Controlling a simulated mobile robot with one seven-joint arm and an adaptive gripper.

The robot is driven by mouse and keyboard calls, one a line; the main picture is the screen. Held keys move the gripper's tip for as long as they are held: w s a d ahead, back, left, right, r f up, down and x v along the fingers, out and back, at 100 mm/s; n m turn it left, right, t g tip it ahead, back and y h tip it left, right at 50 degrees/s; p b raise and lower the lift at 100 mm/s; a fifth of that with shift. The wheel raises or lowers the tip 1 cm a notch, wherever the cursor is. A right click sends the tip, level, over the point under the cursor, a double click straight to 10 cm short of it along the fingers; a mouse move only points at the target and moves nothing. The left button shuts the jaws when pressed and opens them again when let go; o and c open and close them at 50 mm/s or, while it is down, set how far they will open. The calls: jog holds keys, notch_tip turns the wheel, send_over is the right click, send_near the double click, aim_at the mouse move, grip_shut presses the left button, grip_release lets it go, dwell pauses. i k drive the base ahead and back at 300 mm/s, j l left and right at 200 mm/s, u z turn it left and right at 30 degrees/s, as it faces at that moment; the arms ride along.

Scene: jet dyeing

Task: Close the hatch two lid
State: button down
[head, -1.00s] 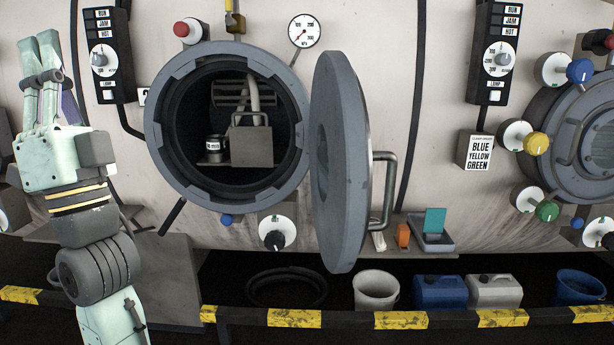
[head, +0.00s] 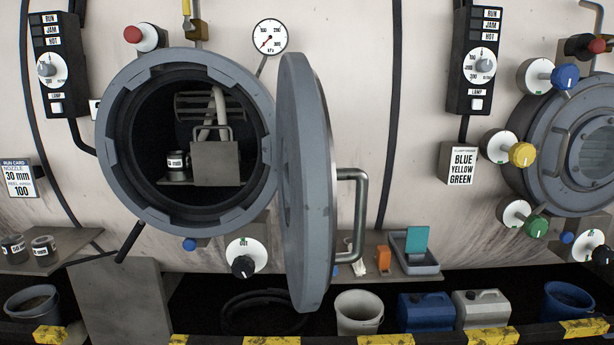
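A round grey hatch lid (head: 306,190) stands swung open, nearly edge-on, at the right side of a round hatch opening (head: 120,185). A metal bar handle (head: 357,215) sticks out from the lid's outer face on the right. Inside the dark opening are a grey block with a handle (head: 214,163) and a small labelled can (head: 176,165). No label on this hatch shows its number. My gripper is out of view.
A gauge (head: 270,37) and a red button (head: 134,34) sit above the opening. A shelf at the lid's right holds an orange item (head: 383,258) and a tray (head: 431,262). A white bucket (head: 359,314) and a yellow-black barrier (head: 272,340) are below. Another closed hatch (head: 590,150) is at right.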

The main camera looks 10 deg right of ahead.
aim_at(308, 174)
jog(key=i+l+u, duration=0.15)
jog(key=i+l, duration=0.25)
jog(key=i+l+u, duration=0.2)
jog(key=i+l, duration=0.15)
jog(key=l, duration=0.15)
jog(key=k+l+u, duration=0.3)
jog(key=k+l, duration=0.15)
jog(key=k+l+z, duration=0.1)
jog(key=z, duration=0.3)
jog(key=k+l+z, duration=0.15)
jog(key=z, duration=0.25)
jog(key=k+l+z, duration=0.1)
jog(key=z, duration=0.3)
jog(key=k+j, duration=0.1)
jog(key=j, duration=0.2)
jog(key=k+j+z, duration=0.1)
jog(key=j, duration=0.25)
